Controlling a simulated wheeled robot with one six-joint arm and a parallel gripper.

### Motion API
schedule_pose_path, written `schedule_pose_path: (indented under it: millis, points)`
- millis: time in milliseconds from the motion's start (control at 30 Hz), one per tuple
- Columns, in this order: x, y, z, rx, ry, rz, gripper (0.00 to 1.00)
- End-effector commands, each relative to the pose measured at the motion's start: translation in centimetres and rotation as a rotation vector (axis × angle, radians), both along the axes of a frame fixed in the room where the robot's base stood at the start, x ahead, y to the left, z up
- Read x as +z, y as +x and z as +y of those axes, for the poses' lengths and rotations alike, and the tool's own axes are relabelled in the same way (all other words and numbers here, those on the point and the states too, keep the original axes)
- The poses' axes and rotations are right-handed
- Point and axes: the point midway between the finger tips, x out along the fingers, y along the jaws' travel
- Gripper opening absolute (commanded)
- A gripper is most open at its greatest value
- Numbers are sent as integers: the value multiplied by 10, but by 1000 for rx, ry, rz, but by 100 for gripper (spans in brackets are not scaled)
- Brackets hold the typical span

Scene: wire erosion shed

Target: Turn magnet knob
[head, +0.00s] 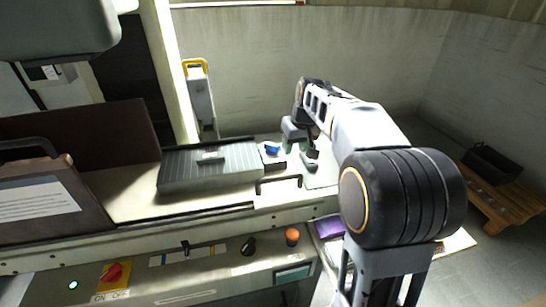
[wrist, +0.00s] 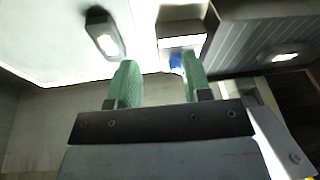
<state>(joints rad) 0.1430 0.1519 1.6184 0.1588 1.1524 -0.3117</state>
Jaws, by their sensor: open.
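My gripper (head: 297,143) is open and empty above the machine bed. Its two green fingers show spread apart in the wrist view (wrist: 159,64). A blue part (head: 272,150), which may be the magnet knob, sits on a small pale block (head: 271,161) to the left of the gripper. In the wrist view the blue part (wrist: 176,62) shows near the tip of the right finger, which partly covers it. I cannot tell any contact. A black knob (head: 248,246) is on the front panel, away from the gripper. No label shows which one is the magnet knob.
A grey ribbed cover (head: 210,166) lies left of the block. A dark-grey handle piece (wrist: 103,35) is on the bed beside the gripper. A black bar handle (head: 279,184) stands nearer the front edge. The panel carries an orange button (head: 292,236) and a red switch (head: 113,273).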

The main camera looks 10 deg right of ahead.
Motion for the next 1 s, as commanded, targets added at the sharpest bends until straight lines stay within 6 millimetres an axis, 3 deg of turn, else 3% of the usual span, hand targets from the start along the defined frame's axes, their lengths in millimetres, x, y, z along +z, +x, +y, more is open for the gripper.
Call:
schedule_pose_path:
  millis: [67,200,300,400,467,667,1000]
  points:
    - [-7,31,-6,82,12,-17,45]
    - [13,64,-8,251,22,-70,45]
    - [40,74,-4,378,16,-117,45]
    - [70,72,1,507,-1,-169,45]
    - [75,69,4,568,-4,-171,45]
    - [63,66,7,649,-9,-160,45]
    - [6,83,24,649,-11,-161,45]
